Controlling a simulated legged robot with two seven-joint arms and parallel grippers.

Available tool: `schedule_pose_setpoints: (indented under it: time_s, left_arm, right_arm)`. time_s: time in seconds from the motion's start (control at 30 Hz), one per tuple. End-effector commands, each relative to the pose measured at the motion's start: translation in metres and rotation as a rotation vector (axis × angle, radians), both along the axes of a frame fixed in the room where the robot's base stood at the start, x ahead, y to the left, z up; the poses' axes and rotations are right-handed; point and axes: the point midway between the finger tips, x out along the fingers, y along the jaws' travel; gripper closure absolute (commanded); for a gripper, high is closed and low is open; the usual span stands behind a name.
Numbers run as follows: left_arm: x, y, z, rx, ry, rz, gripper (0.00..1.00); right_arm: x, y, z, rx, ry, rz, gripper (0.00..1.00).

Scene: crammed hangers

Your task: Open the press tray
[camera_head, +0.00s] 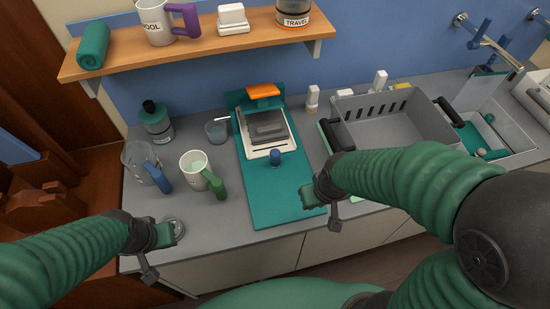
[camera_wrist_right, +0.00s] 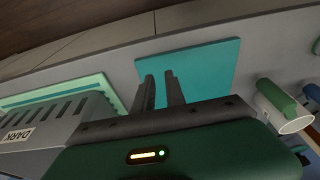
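The press stands on a teal board (camera_head: 277,200) near the middle of the counter.
A white mug with green handle (camera_head: 195,171) and a clear mug with blue handle (camera_head: 140,163) stand left of the board. A grey bin (camera_head: 385,125) with black handles stands right of it. A wooden shelf (camera_head: 210,42) hangs above. The board's front half is clear.

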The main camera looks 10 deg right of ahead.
Motion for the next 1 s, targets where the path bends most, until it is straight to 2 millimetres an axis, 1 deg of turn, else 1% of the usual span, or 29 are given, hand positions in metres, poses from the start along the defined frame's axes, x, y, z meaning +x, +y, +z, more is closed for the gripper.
schedule_pose_setpoints:
  time_s: [0.03, 0.07, 0.1, 0.17, 0.2, 0.23, 0.3, 0.4, 0.47, 0.53, 0.6, 0.67, 0.77, 0.87, 1.0]
  left_arm:
    - [0.000, 0.000, 0.006, 0.000, 0.000, 0.000, 1.00]
    - [0.000, 0.000, 0.009, 0.000, 0.000, 0.000, 1.00]
    - [0.000, 0.000, 0.014, 0.000, 0.000, 0.000, 1.00]
    - [0.000, 0.000, 0.022, 0.000, 0.000, 0.000, 1.00]
    - [0.000, 0.000, 0.027, 0.000, 0.000, 0.000, 1.00]
    - [0.000, 0.000, 0.030, 0.000, -0.001, 0.000, 1.00]
    - [0.000, 0.000, 0.037, 0.000, -0.001, 0.000, 1.00]
    - [0.000, 0.000, 0.045, 0.000, 0.000, 0.000, 1.00]
    - [0.000, 0.000, 0.047, 0.000, 0.000, 0.000, 1.00]
    - [0.000, 0.000, 0.049, 0.000, 0.000, 0.000, 1.00]
    - [0.000, 0.000, 0.049, 0.000, 0.000, 0.000, 1.00]
    - [0.000, 0.000, 0.048, 0.000, 0.000, 0.000, 1.00]
    - [0.000, 0.000, 0.049, 0.000, 0.000, 0.000, 1.00]
    - [0.000, 0.000, 0.050, 0.000, 0.000, 0.000, 1.00]
    - [0.000, 0.000, 0.053, 0.000, 0.000, 0.000, 1.00]
  right_arm:
    - [0.017, 0.003, 0.011, 0.000, 0.008, 0.005, 0.76]
    - [0.029, 0.005, 0.017, -0.001, 0.018, 0.008, 0.72]
    - [0.048, 0.009, 0.028, -0.001, 0.033, 0.011, 0.67]
    - [0.080, 0.017, 0.045, -0.001, 0.064, 0.017, 0.59]
    - [0.101, 0.023, 0.056, -0.001, 0.089, 0.019, 0.54]
    - [0.117, 0.027, 0.064, -0.002, 0.106, 0.020, 0.50]
    - [0.148, 0.037, 0.082, -0.001, 0.143, 0.017, 0.49]
    - [0.180, 0.049, 0.101, -0.001, 0.185, 0.010, 0.49]
    - [0.192, 0.053, 0.110, -0.001, 0.202, 0.006, 0.49]
    - [0.199, 0.057, 0.116, 0.001, 0.216, 0.000, 0.49]
    - [0.202, 0.058, 0.117, 0.000, 0.223, -0.003, 0.49]
    - [0.202, 0.058, 0.114, 0.000, 0.225, -0.003, 0.49]
    - [0.202, 0.058, 0.100, -0.001, 0.228, -0.003, 0.49]
    - [0.202, 0.057, 0.077, -0.001, 0.229, -0.003, 0.49]
    - [0.202, 0.057, 0.040, -0.001, 0.229, -0.003, 0.49]
